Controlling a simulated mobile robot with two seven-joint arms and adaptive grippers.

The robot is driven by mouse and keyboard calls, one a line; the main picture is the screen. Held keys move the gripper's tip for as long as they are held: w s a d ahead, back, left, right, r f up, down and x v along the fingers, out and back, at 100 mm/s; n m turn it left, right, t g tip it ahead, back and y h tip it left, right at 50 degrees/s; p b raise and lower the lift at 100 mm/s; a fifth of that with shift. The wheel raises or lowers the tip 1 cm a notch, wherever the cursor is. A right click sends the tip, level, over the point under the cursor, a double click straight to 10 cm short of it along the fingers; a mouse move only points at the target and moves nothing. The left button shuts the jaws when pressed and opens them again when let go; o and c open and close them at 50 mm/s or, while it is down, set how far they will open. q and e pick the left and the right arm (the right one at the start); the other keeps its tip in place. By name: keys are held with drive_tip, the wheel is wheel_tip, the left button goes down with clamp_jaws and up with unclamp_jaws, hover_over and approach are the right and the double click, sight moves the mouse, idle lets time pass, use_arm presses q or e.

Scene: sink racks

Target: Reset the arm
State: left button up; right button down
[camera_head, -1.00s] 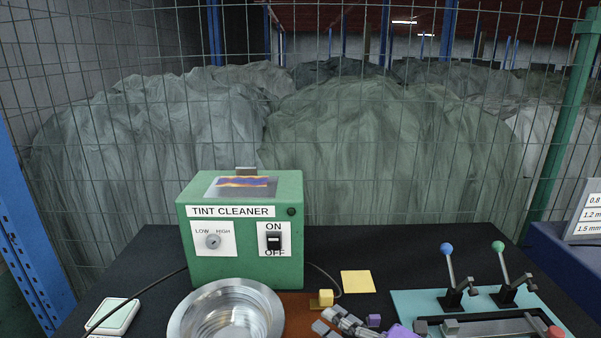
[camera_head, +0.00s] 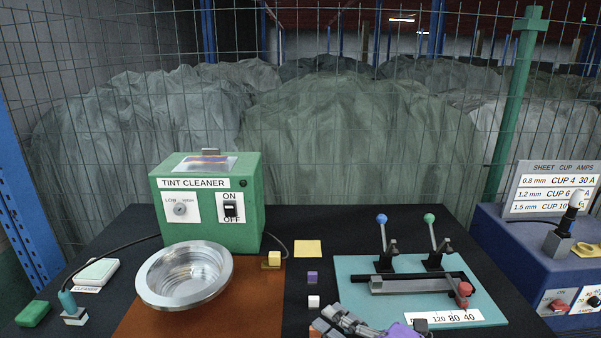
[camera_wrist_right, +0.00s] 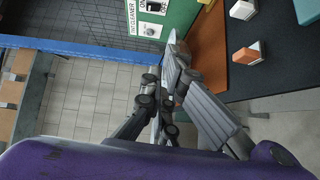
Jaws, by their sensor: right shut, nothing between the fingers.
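My right gripper (camera_head: 322,322) shows at the bottom edge of the head view, below a small white block (camera_head: 314,301) and left of the teal lever board's front edge. In the right wrist view its fingers (camera_wrist_right: 178,45) are shut and empty, in front of the green tint cleaner (camera_wrist_right: 150,18) and beside the brown mat. A purple part of my right arm (camera_head: 403,330) shows behind the gripper. My left gripper is in neither view.
The tint cleaner (camera_head: 206,235), a metal bowl (camera_head: 148,290), and a teal board (camera_head: 345,290) with two levers occupy the black table. Small blocks lie mid-table. A blue amps unit (camera_head: 540,290) stands right. A wire fence (camera_head: 330,150) rises behind.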

drive_tip(key=s+d+f+m+h+p, duration=0.1)
drive_tip(key=s+d+f+m+h, duration=0.3)
drive_tip(key=f+m, duration=0.45)
drive_tip(key=s+d+f+m+h+p, duration=0.1)
drive_tip(key=s+d+f+m+h, duration=0.3)
drive_tip(key=f+m, duration=0.45)
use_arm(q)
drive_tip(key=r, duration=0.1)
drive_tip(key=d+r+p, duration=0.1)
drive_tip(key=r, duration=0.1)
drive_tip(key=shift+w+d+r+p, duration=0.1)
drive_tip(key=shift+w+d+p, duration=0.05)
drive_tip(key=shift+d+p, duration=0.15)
use_arm(e)
drive_tip(key=s+d+f+m+g+h, duration=0.2)
drive_tip(key=s+f+m, duration=0.2)
drive_tip(key=s, duration=0.7)
drive_tip(key=s+d+f+m+g+h, duration=0.1)
drive_tip(key=s+d+f+m+h, duration=0.1)
drive_tip(key=s+f+m, duration=0.3)
drive_tip(key=s+d+f, duration=0.1)
drive_tip(key=s+f, duration=0.3)
drive_tip(key=s, duration=0.2)
drive_tip(key=shift+s+d+g, duration=0.25)
drive_tip(key=shift+d+g, duration=0.05)
drive_tip(key=shift+g, duration=0.1)
